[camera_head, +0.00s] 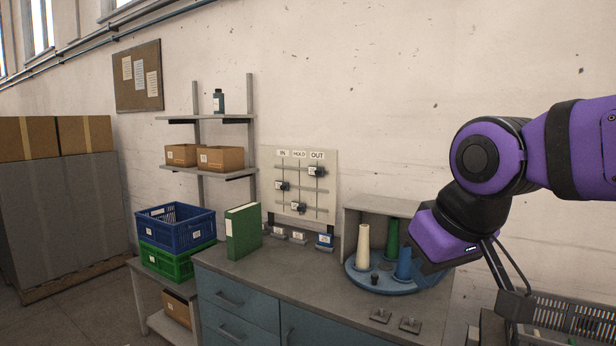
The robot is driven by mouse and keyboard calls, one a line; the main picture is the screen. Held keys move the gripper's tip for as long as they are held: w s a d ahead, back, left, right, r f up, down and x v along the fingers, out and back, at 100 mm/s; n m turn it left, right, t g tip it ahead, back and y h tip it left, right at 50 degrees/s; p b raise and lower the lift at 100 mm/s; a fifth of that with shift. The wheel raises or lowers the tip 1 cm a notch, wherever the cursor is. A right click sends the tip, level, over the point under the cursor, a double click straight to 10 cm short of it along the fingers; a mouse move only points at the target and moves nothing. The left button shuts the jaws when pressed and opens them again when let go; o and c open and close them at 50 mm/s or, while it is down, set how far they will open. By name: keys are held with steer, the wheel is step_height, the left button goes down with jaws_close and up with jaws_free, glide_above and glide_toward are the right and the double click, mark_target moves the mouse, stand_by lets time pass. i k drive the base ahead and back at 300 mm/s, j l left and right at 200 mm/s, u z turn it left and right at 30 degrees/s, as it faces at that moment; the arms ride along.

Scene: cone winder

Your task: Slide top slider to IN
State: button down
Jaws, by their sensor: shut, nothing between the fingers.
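The slider panel (330,196) is a pale board on the wall behind the bench, with three horizontal rails under the labels IN, HOLD and OUT. The middle slider (282,186) stands under IN at the left. The bottom slider (298,207) stands under HOLD. My purple arm comes in from the right, its wrist above the bench's right part, well apart from the panel. My gripper's fingers cannot be made out.
A round blue stand (358,280) with white, green and blue cones sits on the bench, right of the panel. A green binder (243,231) stands to the left. Small blocks (299,237) lie below the panel.

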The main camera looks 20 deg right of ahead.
mark_target(313, 171)
steer(key=i+j+z, duration=0.1)
steer(key=z, duration=0.4)
steer(key=i+j+z, duration=0.3)
steer(key=i+j, duration=0.15)
steer(key=j, duration=0.15)
steer(key=i+j+z, duration=0.35)
steer(key=j, duration=0.3)
steer(key=i+j, duration=0.15)
steer(key=j, duration=0.2)
steer(key=i+j, duration=0.15)
steer(key=j, duration=0.2)
steer(key=i+j, duration=0.15)
steer(key=j, duration=0.25)
steer(key=i+j, duration=0.15)
steer(key=j, duration=0.2)
steer(key=i+j+z, duration=0.1)
steer(key=j, duration=0.25)
steer(key=i+j, duration=0.2)
steer(key=j, duration=0.15)
steer(key=i+j, duration=0.15)
steer(key=j, duration=0.25)
